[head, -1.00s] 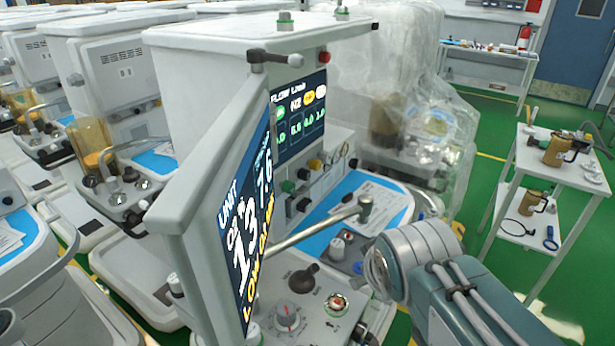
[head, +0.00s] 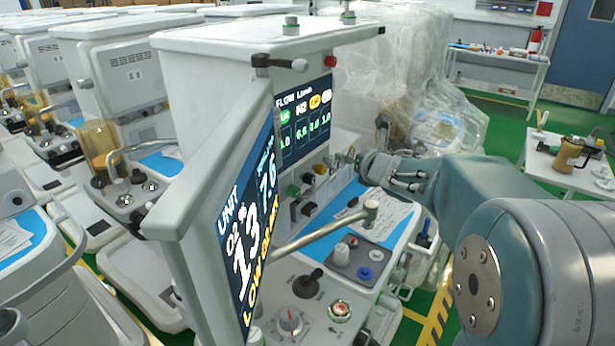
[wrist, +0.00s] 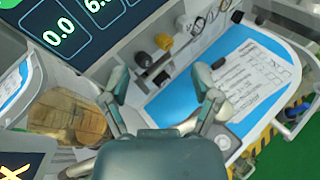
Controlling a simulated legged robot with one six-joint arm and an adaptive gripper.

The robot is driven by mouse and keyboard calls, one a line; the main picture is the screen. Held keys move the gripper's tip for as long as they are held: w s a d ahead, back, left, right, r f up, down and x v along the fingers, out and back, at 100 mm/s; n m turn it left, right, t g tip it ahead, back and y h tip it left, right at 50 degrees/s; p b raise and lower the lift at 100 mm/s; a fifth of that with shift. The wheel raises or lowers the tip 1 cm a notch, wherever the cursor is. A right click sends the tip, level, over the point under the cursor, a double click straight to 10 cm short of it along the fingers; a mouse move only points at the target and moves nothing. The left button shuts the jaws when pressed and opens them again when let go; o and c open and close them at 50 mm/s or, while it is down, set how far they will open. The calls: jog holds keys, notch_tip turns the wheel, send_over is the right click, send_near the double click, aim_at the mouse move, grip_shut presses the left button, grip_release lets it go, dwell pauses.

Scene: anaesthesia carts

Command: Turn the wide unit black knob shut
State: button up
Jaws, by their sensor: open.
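The unit nearest me (head: 222,75) has a screen and a front panel with a row of small knobs. A black knob (wrist: 143,59) is on this panel in the wrist view, just below a yellow knob (wrist: 163,41). Another dark knob (wrist: 161,78) is below it. In the head view the panel also has a green knob (head: 292,190) and a yellow knob (head: 320,168). My gripper (head: 343,159) is open and empty in front of the panel. In the wrist view its fingers (wrist: 160,78) are spread, with the dark knobs beyond and between them; contact cannot be told.
A tilted monitor (head: 212,225) stands at left front, with a metal bar (head: 310,235) beside it. A lower deck has a black lever knob (head: 307,285) and a dial (head: 289,321). A blue work surface with papers (head: 390,215) lies below the panel. A plastic-covered unit (head: 420,90) is behind.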

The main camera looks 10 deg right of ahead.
aim_at(313, 179)
jog(key=w+a+f+n+g+y, duration=0.1)
jog(key=w+a+f+n+y, duration=0.1)
jog(key=w+f+n, duration=0.1)
jog(key=w+a+f+n+g+y, duration=0.1)
jog(key=w+a+f+n, duration=0.2)
jog(key=w+f+n, duration=0.1)
jog(key=w+a+f+n+g+y, duration=0.1)
jog(key=w+a+f+n+y, duration=0.1)
jog(key=w+f+n, duration=0.2)
jog(key=shift+a+f+n+y, duration=0.3)
jog(key=shift+f+n, duration=0.1)
jog(key=shift+n, duration=0.5)
jog(key=shift+c, duration=0.3)
grip_shut()
